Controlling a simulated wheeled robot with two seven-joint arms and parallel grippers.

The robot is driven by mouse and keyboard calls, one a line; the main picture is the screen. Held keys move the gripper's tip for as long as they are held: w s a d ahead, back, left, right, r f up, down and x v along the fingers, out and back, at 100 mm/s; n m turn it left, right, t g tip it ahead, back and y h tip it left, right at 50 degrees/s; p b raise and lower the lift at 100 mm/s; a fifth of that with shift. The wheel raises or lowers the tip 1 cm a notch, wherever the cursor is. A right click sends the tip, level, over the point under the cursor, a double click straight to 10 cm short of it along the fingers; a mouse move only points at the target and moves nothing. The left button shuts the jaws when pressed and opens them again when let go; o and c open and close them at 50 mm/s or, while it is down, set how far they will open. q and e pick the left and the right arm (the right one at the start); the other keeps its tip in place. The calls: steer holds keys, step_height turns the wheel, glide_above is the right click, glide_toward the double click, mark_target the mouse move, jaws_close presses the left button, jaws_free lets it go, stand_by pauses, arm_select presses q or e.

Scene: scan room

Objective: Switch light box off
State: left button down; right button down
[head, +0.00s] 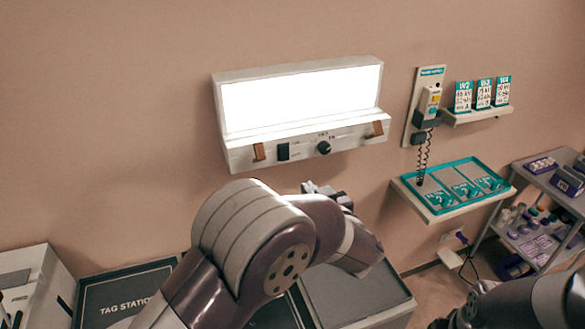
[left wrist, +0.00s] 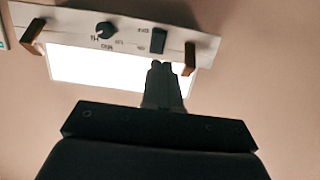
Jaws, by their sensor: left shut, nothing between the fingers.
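The light box (head: 300,100) is mounted on the wall, and its panel glows bright white. Its front strip carries a dark rocker switch (head: 283,151) on the left, a round black knob (head: 324,148) and two brown clips. In the left wrist view, the strip appears upside down, with the switch (left wrist: 158,41) and knob (left wrist: 104,30) near the top. My left gripper (head: 312,187) is below the strip in the head view, partly hidden by my arm. In the left wrist view its fingers (left wrist: 159,68) are shut and empty, tips just under the switch in the picture; contact cannot be told.
A wall-mounted handset (head: 429,103) with a coiled cord hangs right of the light box. A small shelf with cards (head: 483,96), a teal tray (head: 440,208) and a grey rack (head: 555,185) stand further right. A Tag Station board (head: 110,290) lies at lower left.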

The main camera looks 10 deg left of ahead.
mark_target(285, 161)
arm_select(q)
steer(key=p+x, duration=0.3)
steer(key=x, duration=1)
steer(key=shift+w+a+r+p, duration=0.1)
steer(key=shift+a+p, duration=0.1)
steer(key=shift+p, duration=0.2)
steer(key=shift+w, duration=0.15)
steer(key=shift+w+a+f+t+b, duration=0.15)
steer(key=shift+a+f+t+b, duration=0.2)
steer(key=shift+b, duration=0.85)
steer(key=shift+d+r, duration=0.2)
